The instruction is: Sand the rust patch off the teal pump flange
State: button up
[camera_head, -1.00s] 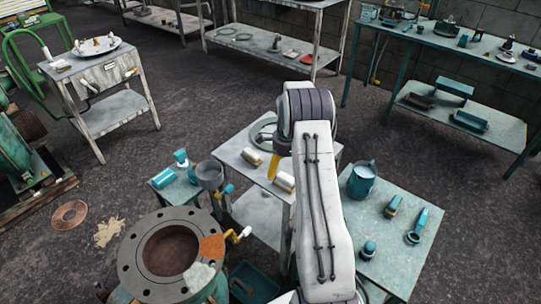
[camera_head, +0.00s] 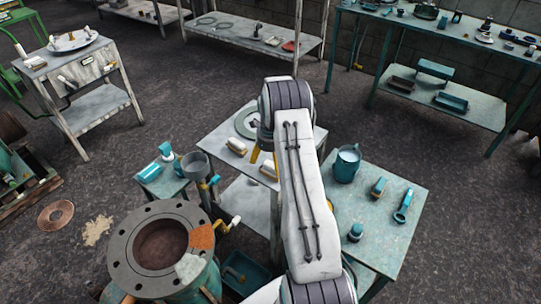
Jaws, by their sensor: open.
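The pump flange (camera_head: 126,247) is a grey bolted ring on a teal body (camera_head: 205,283) at the lower left. An orange-brown rust patch (camera_head: 201,237) lies on its right side, with a whitish patch (camera_head: 189,266) below it. Two cream blocks with tan sides, a left one (camera_head: 237,147) and a right one (camera_head: 268,170), lie on the white table.
A yellow-handled valve (camera_head: 229,224) sticks out right of the flange. A small teal stand (camera_head: 165,185) and grey funnel-like cup (camera_head: 195,165) stand behind it. A teal table (camera_head: 385,235) with a mug (camera_head: 347,164) and tools is right of my arm.

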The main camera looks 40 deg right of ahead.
aim_at(270, 166)
jog(key=shift+f, duration=1.85)
jog(key=shift+c, duration=0.5)
jog(key=c, duration=1.5)
jog(key=o, duration=0.6)
jog(key=shift+s+a+f, duration=0.1)
jog(key=shift+s, duration=0.05)
jog(key=c, duration=0.6)
jog(key=shift+c, duration=0.2)
